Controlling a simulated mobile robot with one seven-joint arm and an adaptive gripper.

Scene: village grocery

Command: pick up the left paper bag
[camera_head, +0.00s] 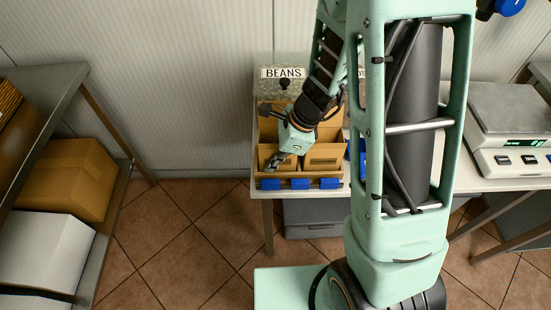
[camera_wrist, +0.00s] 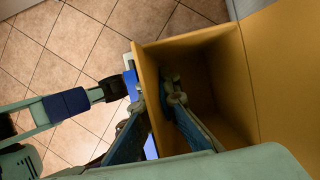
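The left paper bag (camera_head: 264,152) is brown, open-topped and upright at the table's front, under the BEANS sign. In the wrist view its near wall (camera_wrist: 146,80) and dark, empty-looking inside show from above. My gripper (camera_head: 274,163) reaches down at this bag and hides part of it. In the wrist view my gripper (camera_wrist: 158,101) straddles the wall, one finger inside the bag and the other outside. The fingers stand apart, with a gap showing beside the wall. The right paper bag (camera_head: 323,154) stands close beside it.
Several blue blocks (camera_head: 300,184) line the table's front edge. The BEANS sign (camera_head: 283,72) stands behind the bags. A scale (camera_head: 512,125) is on the counter at right. A shelf with a cardboard box (camera_head: 68,175) and a white box (camera_head: 45,248) is at left. Tiled floor between is clear.

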